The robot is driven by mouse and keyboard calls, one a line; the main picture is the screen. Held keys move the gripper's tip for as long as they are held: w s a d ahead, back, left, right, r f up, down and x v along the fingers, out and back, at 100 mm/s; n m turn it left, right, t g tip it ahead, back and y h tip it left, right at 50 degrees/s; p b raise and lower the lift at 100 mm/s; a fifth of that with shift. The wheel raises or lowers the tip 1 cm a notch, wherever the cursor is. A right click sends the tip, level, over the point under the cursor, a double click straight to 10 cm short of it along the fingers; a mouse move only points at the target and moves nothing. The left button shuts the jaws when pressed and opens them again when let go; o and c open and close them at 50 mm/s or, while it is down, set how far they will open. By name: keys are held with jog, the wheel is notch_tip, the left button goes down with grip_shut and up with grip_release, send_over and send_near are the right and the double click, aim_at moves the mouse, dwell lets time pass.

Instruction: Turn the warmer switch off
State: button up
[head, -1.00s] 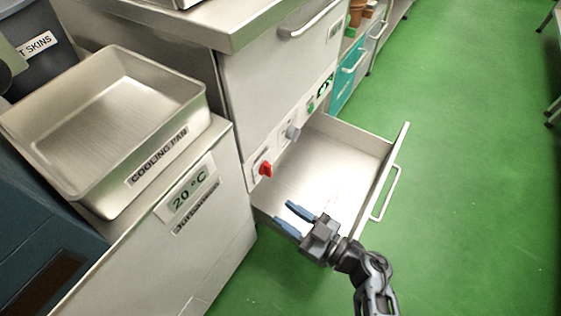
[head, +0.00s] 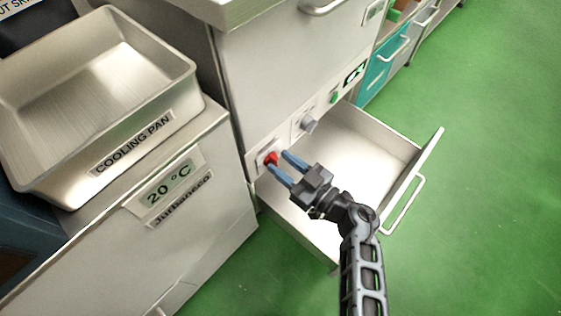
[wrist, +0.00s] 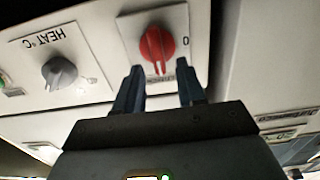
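A red rotary knob (head: 271,158) sits on a white plate at the left end of the cabinet's front panel. It also shows in the wrist view (wrist: 157,44), with a "0" mark to its right and a partly hidden label below it. I cannot read enough of that label to tell whether it names the warmer. My gripper (head: 278,161) is open, its blue fingers pointing at the red knob. In the wrist view the fingertips (wrist: 161,78) are spread to either side just below the knob, with nothing between them; contact is not visible.
A grey knob (head: 308,124), labelled "HEAT °C" in the wrist view (wrist: 59,73), and a green button (head: 334,97) share the panel. An open, empty drawer (head: 385,135) juts out below. A cooling pan (head: 130,137) stands on the left unit. Green floor is clear to the right.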

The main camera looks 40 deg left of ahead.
jog(key=shift+a, duration=0.8)
jog(key=shift+c, duration=0.4)
grip_shut()
